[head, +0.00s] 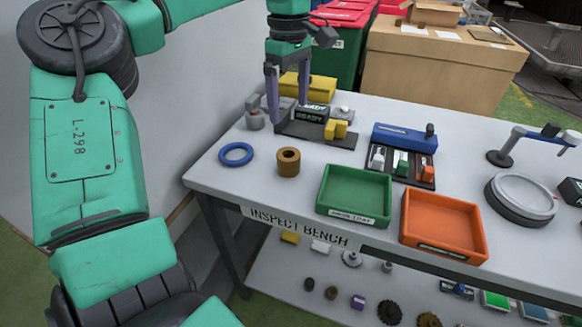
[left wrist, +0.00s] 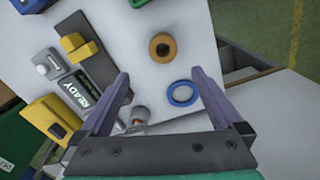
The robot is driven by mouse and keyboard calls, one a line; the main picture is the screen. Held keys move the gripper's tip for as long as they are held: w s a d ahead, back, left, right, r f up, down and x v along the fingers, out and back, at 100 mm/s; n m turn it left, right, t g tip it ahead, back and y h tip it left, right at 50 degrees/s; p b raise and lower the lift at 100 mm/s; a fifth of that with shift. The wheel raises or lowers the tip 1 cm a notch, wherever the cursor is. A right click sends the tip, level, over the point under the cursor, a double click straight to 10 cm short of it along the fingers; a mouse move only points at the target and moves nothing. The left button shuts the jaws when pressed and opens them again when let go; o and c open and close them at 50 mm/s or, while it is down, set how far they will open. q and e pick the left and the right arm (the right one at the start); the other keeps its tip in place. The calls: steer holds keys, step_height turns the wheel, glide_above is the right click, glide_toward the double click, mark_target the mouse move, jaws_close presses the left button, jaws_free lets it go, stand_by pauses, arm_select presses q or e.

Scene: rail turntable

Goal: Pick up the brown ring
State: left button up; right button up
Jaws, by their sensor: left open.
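The brown ring (head: 288,162) is a short thick ring with a dark hole, standing on the inspect bench in front of the grey fixture. It also shows in the left wrist view (left wrist: 162,47), beyond the fingertips and roughly between their lines. My left gripper (head: 286,112) is open and empty. It points down above the back left of the bench, behind the brown ring and near the fixture. In the left wrist view its two purple fingers (left wrist: 160,78) are spread wide with nothing between them touching. My right gripper is not in view.
A blue ring (head: 236,154) lies left of the brown ring. A fixture with a READY display (head: 311,113) and yellow block stands behind. A green tray (head: 354,193) and orange tray (head: 442,222) stand to the right. Clear bench lies around the brown ring.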

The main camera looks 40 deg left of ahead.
mark_target(289, 156)
arm_select(q)
steer(key=f, duration=0.9)
steer(key=f+p, duration=0.1)
steer(key=f, duration=0.3)
steer(key=shift+s+d+f, duration=0.1)
steer(key=shift+s+f, duration=0.25)
steer(key=shift+f, duration=0.2)
steer(key=shift+r, duration=0.1)
jaws_close()
